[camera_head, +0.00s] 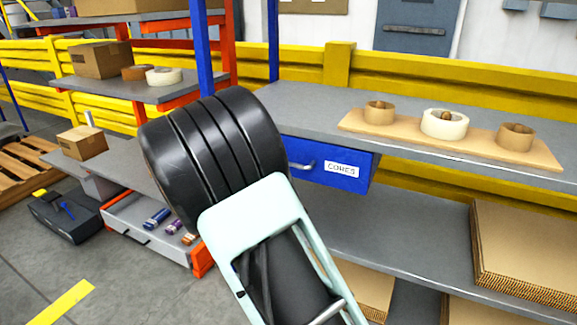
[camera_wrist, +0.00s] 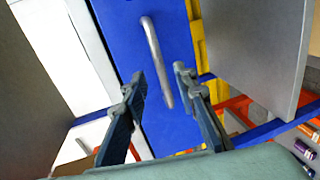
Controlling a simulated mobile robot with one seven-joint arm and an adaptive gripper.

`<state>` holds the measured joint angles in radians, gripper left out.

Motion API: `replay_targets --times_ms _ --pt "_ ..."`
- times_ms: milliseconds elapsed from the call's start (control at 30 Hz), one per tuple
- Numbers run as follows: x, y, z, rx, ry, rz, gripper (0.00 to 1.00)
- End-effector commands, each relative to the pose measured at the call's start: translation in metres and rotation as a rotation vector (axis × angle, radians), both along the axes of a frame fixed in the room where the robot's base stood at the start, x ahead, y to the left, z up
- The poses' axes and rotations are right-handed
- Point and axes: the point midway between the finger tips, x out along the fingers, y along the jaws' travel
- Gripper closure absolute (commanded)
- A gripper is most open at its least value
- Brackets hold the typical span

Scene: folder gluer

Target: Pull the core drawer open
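The blue core drawer (camera_head: 325,163) sits under the grey bench top in the head view, with a white label reading CORES and a silver handle (camera_head: 301,166). The drawer looks closed. In the wrist view the blue drawer front (camera_wrist: 180,30) fills the middle, with its handle (camera_wrist: 155,55) slanting ahead of my gripper (camera_wrist: 160,75). My gripper is open, and the handle's lower end appears between the two fingertips. I cannot tell whether either finger touches it. In the head view my arm hides my gripper.
A wooden board (camera_head: 460,139) with several tape rolls lies on the bench top (camera_head: 310,105). Stacked cardboard (camera_head: 525,250) lies on the lower shelf. A blue post (camera_head: 203,45) stands left of the drawer. An open grey drawer (camera_head: 140,235) with small rolls is at lower left.

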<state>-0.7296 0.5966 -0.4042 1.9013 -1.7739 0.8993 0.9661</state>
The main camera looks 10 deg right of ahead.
Motion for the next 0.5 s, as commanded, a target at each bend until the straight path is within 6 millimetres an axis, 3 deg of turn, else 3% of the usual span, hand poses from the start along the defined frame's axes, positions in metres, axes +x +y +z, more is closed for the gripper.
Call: replay_targets --times_ms 233,500 --pt "0.035 -0.026 -0.01 -0.001 -0.001 -0.002 0.73" --pt "0.05 -0.037 -0.013 0.0 0.0 0.0 0.73"
